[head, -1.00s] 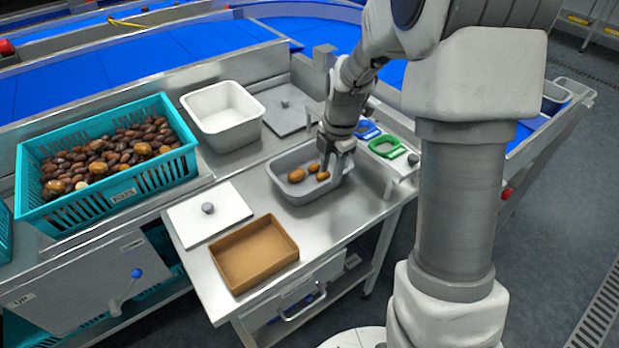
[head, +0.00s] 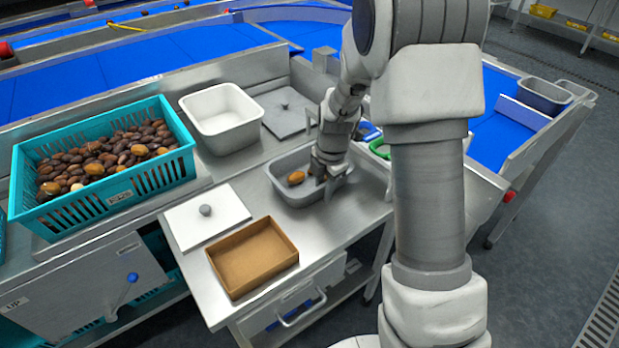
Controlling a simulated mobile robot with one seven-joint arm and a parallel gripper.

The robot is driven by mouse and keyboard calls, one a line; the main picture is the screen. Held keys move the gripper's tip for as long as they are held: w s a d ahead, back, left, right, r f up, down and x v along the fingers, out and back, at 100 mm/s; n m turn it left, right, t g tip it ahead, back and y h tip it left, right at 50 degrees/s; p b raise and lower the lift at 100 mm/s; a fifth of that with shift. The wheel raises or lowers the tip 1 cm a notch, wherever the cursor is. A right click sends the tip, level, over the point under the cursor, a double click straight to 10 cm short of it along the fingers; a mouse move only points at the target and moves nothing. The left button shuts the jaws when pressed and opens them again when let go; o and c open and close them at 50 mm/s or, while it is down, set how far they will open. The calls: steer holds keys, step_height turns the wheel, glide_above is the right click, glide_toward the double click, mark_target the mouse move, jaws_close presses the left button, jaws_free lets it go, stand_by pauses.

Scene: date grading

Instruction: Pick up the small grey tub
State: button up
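A small grey tub (head: 290,201) sits on the steel worktop, near its right end. One brown date (head: 295,178) shows inside it; the rest of the tub's inside is partly hidden by my gripper. My gripper (head: 323,184) points down into the right part of this tub, with its finger ends below the rim level. Whether the fingers are apart or touch the tub or a date is too small to tell. Another grey tub (head: 545,97) stands at the far right by the blue conveyor.
A teal crate (head: 120,200) of dates stands at the left. A white tub (head: 222,118), a grey plate (head: 284,110), a white lidded plate (head: 206,217) and a brown tray (head: 253,258) surround the grey tub. Blue and green items (head: 380,147) lie to the right, partly behind my arm.

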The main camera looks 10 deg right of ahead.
jaws_close()
stand_by(1.2)
